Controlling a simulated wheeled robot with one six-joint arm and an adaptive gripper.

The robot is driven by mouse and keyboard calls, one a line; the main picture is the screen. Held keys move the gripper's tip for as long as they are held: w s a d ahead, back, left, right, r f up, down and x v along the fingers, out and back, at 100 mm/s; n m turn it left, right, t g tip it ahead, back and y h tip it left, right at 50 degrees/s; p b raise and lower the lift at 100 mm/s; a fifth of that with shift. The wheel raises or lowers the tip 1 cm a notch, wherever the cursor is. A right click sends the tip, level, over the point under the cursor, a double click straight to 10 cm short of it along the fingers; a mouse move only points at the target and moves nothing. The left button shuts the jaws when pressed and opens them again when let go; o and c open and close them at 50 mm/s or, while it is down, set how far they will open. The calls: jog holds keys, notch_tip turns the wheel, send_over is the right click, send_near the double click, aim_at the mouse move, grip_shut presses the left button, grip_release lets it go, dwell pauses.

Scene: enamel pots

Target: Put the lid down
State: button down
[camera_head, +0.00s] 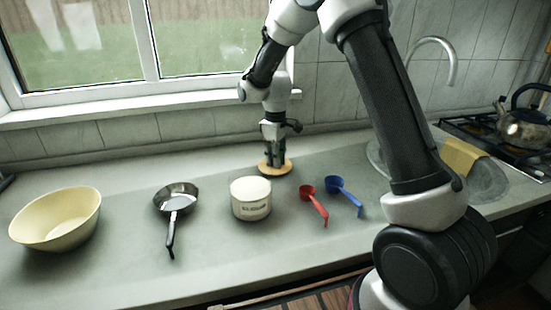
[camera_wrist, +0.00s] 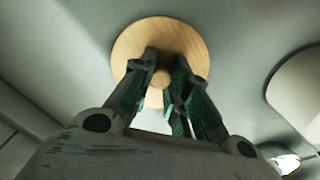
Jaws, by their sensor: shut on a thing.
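The lid is a round, light wooden disc with a small knob; it shows in the head view (camera_head: 264,168) and in the wrist view (camera_wrist: 135,40). My gripper (camera_head: 275,160) points down over it, and its fingers (camera_wrist: 162,75) are shut on the knob. The lid is level, at or just above the grey counter behind the pot; I cannot tell whether it touches the counter. The white enamel pot (camera_head: 251,202) with dark lettering stands upright in front of the lid. The pot's side partly shows at the right of the wrist view (camera_wrist: 300,90).
A cream bowl (camera_head: 58,232) and a small frying pan (camera_head: 174,204) stand to the left. A red scoop (camera_head: 314,202) and a blue scoop (camera_head: 344,192) lie right of the pot. A sink with a yellow cloth (camera_head: 462,158) is farther right. The counter left of the lid is clear.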

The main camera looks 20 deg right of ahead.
jog(key=shift+f, duration=0.1)
jog(key=c, duration=1.4)
grip_release()
jog(key=shift+o, duration=0.2)
notch_tip(320, 180, up, 12)
jog(key=s+d+r+m+t, duration=0.1)
jog(key=s+d+r+m, duration=0.1)
jog(key=s+d+r, duration=0.4)
jog(key=s+d+r+m+t, duration=0.1)
jog(key=s+d+m, duration=0.2)
jog(key=s, duration=1.1)
jog(key=s+d+r+m+t, duration=0.2)
jog(key=s+d+m, duration=0.2)
jog(key=s, duration=1)
jog(key=shift+d+r, duration=0.25)
jog(key=shift+d, duration=0.7)
